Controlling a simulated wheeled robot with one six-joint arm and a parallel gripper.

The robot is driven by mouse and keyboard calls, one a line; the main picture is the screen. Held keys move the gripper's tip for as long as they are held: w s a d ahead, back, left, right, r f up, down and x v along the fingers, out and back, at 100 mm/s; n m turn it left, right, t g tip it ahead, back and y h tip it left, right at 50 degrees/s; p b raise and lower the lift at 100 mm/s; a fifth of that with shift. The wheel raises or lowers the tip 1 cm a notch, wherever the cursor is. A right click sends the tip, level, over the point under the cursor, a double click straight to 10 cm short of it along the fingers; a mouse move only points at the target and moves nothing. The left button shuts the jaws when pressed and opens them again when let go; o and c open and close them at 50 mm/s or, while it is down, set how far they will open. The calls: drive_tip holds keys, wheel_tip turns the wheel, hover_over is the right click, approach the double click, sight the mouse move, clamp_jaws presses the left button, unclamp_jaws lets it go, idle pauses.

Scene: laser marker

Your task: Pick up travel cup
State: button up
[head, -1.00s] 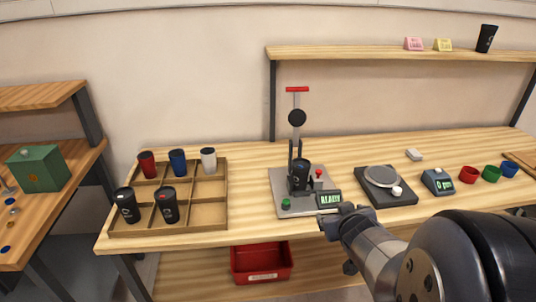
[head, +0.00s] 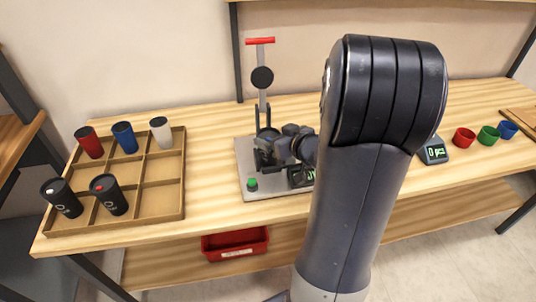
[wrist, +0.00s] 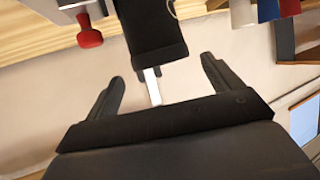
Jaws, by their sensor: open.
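A black travel cup (wrist: 152,28) shows at the top of the wrist view, with a small light mark at its edge. My gripper (wrist: 163,68) is open, and the cup lies ahead of the gap between its fingers, apart from the palm. A pale strip (wrist: 152,86) shows between the fingers. In the head view my gripper (head: 270,150) is at the laser marker (head: 262,78). The cup in the marker cannot be made out there behind my gripper and wrist.
A wooden divided tray (head: 160,200) at the left holds several cups in red, blue, white and black. A green button (head: 252,184) is on the marker's base. A counter display (head: 434,151) and small coloured cups (head: 464,138) stand at the right. A red bin (head: 235,244) is below.

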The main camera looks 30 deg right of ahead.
sight(264, 133)
drive_tip(key=x, duration=0.2)
drive_tip(key=b+x, duration=0.1)
drive_tip(key=x, duration=0.2)
drive_tip(key=shift+s+a+f, duration=0.2)
drive_tip(key=shift+f, duration=0.15)
drive_tip(key=shift+w+f, duration=0.1)
drive_tip(key=shift+w, duration=0.3)
drive_tip(key=c, duration=0.7)
